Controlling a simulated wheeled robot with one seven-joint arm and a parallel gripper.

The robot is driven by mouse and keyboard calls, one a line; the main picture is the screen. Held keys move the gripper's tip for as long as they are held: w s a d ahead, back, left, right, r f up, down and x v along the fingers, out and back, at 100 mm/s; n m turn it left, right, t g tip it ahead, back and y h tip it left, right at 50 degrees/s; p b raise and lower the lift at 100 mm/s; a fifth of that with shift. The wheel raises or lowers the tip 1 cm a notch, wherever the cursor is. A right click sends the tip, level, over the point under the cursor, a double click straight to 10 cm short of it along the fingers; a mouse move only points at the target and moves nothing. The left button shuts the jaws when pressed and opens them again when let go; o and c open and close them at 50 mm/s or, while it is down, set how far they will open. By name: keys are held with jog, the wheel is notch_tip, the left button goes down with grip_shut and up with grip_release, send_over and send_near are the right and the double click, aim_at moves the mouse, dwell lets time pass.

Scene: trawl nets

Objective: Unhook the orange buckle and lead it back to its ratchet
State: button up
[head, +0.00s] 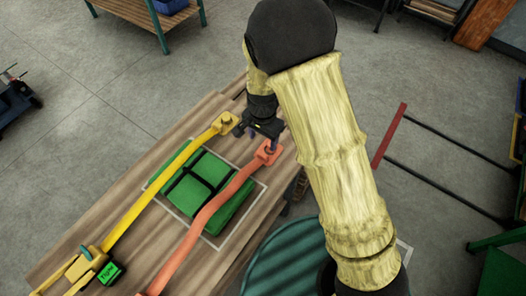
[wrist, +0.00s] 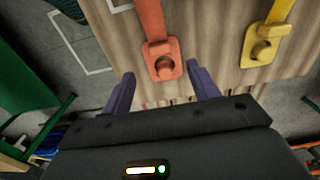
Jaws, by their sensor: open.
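The orange buckle (head: 267,153) lies at the far end of the wooden table, at the end of an orange strap (head: 205,220). In the wrist view the buckle (wrist: 165,50) sits around or against a round stub; I cannot tell which. My gripper (head: 268,137) is beside the buckle in the head view. In the wrist view my gripper (wrist: 164,84) is open, with its purple fingers spread to either side of the buckle's near end and nothing between them. The strap runs to the bottom edge of the head view, where its ratchet is not clearly visible.
A dark green ribbed drum (head: 285,262) stands beside the table.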

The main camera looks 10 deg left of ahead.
aim_at(263, 153)
notch_tip(263, 153, down, 9)
jog(key=shift+f, duration=0.1)
dwell(0.3)
jog(key=c, duration=1.1)
jog(key=shift+w, duration=0.1)
jog(key=shift+c, duration=0.2)
jog(key=shift+w+d+p, duration=0.2)
jog(key=shift+w+p, duration=0.1)
jog(key=shift+w, duration=0.05)
jog(key=shift+r+p, duration=0.4)
jog(key=shift+r, duration=0.1)
jog(key=shift+r, duration=0.25)
